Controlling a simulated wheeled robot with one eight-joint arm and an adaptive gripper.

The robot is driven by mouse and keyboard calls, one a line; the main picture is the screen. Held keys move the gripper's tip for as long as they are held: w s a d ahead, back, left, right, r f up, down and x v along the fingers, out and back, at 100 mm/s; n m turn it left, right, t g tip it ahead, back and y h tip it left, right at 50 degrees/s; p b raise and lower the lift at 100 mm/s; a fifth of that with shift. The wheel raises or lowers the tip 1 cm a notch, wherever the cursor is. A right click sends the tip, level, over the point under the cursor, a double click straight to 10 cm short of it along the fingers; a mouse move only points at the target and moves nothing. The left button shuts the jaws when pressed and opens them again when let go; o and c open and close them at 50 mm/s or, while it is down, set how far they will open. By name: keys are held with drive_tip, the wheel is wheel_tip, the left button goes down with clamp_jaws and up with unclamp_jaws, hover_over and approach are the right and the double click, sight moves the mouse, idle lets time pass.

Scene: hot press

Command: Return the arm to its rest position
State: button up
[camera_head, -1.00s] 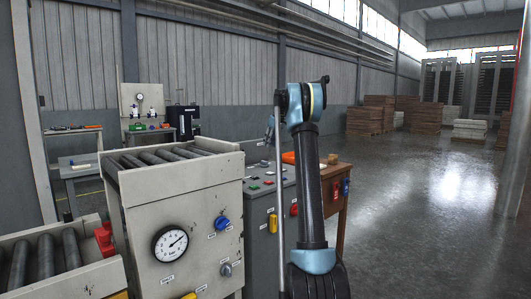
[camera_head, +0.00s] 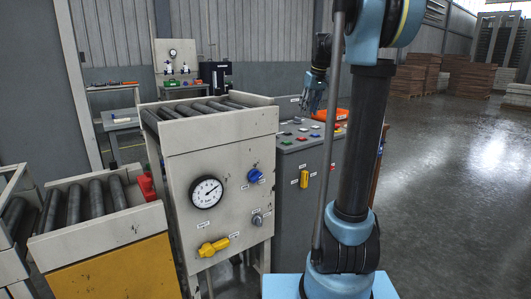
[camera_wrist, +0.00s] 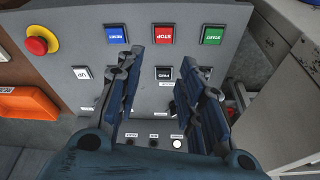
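My blue arm (camera_head: 365,130) stands tall at the right of the head view, its dark link rising from a blue base. My gripper (camera_head: 311,104) shows to the left of the arm, above the grey control panel (camera_head: 305,139). In the wrist view my gripper (camera_wrist: 160,62) has its two dark fingers spread apart with nothing between them. Below the fingers are the panel's buttons: blue (camera_wrist: 117,34), red (camera_wrist: 163,35) and green (camera_wrist: 212,35). The fingers appear clear of the buttons, though they hide part of the panel.
A pale machine (camera_head: 222,150) with rollers, a gauge (camera_head: 206,192) and a yellow handle (camera_head: 214,246) stands close to the left. A lower roller conveyor (camera_head: 95,231) is beside it. An orange tray (camera_wrist: 28,103) lies by the panel. Open floor (camera_head: 450,190) extends right.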

drive_tip(key=s+f+m, duration=0.1)
drive_tip(key=s+f, duration=0.4)
drive_tip(key=s, duration=0.6)
drive_tip(key=s+f+m, duration=0.1)
drive_tip(key=s+f, duration=0.5)
drive_tip(key=s, duration=0.6)
drive_tip(key=s+f+m+h, duration=0.1)
drive_tip(key=s+f+m, duration=0.1)
drive_tip(key=s+f, duration=1.4)
drive_tip(key=shift+s+d+f+g+h, duration=0.15)
drive_tip(key=shift+s+f+g+h, duration=0.2)
drive_tip(key=shift+s, duration=0.2)
drive_tip(key=shift+r, duration=0.1)
drive_tip(key=shift+w+f, duration=0.2)
drive_tip(key=shift+w, duration=0.25)
